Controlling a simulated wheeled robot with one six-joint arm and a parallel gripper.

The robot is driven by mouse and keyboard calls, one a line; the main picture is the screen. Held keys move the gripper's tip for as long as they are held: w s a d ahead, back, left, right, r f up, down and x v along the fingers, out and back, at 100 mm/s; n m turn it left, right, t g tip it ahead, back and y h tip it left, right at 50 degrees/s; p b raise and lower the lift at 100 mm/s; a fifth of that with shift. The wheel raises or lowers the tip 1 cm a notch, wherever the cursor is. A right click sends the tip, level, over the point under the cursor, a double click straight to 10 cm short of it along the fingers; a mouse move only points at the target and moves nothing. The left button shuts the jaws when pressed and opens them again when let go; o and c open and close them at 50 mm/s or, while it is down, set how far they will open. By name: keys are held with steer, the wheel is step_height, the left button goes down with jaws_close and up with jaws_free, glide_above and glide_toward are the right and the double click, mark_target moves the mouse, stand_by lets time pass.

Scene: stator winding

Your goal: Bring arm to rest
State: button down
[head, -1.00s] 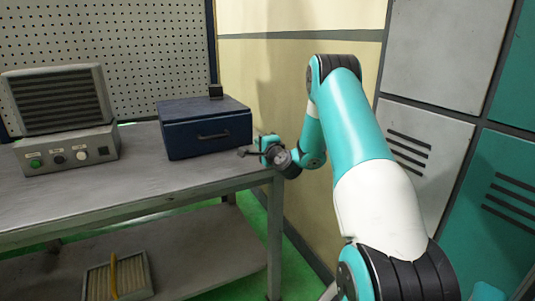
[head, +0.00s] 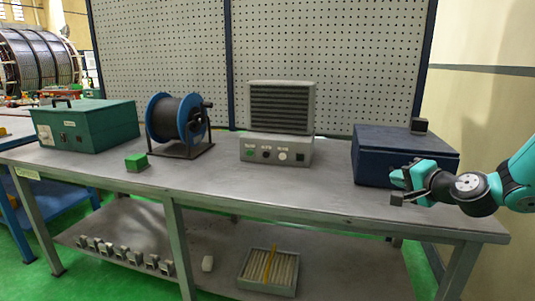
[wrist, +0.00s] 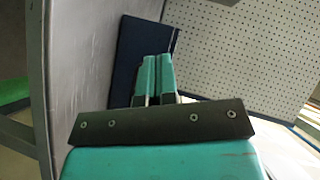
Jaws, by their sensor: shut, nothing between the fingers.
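My gripper (head: 398,190) is at the right end of the workbench in the head view, in front of the dark blue box (head: 375,155) and overlapping it in the picture. I cannot tell from the head view whether it touches the box. In the wrist view, the two teal fingers (wrist: 156,78) are side by side and shut, with nothing between them. The blue box (wrist: 130,45) shows beyond them there. My teal arm comes in from the right edge of the head view.
The workbench (head: 270,190) carries a grey control unit (head: 277,150), a blue cable reel (head: 178,120), a green block (head: 136,162) and a green case (head: 85,125). Its lower shelf holds a tray (head: 245,283) and several small metal parts. A pegboard (head: 330,50) stands behind.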

steer(key=s+a+r+n+g+y+p, duration=0.25)
steer(key=s+a+n+g, duration=0.2)
steer(key=a, duration=0.45)
steer(key=s+a+r+n+g+y+p, duration=0.15)
steer(key=s+a+r+n+g, duration=0.3)
steer(key=a, duration=0.45)
steer(key=s+a+n+g+h+p, duration=0.1)
steer(key=s+n+g, duration=0.1)
steer(key=s, duration=0.6)
steer(key=s+a+r+n+g+h, duration=0.1)
steer(key=s+n, duration=0.3)
steer(key=s, duration=0.4)
steer(key=s+a+r+n+g+h+p, duration=0.1)
steer(key=s+a+n+g, duration=0.1)
steer(key=s, duration=0.7)
steer(key=shift+a+r+n+g+p, duration=0.15)
steer(key=shift+a+n+g+p, duration=0.25)
steer(key=shift+n, duration=0.3)
steer(key=shift+s+a, duration=0.1)
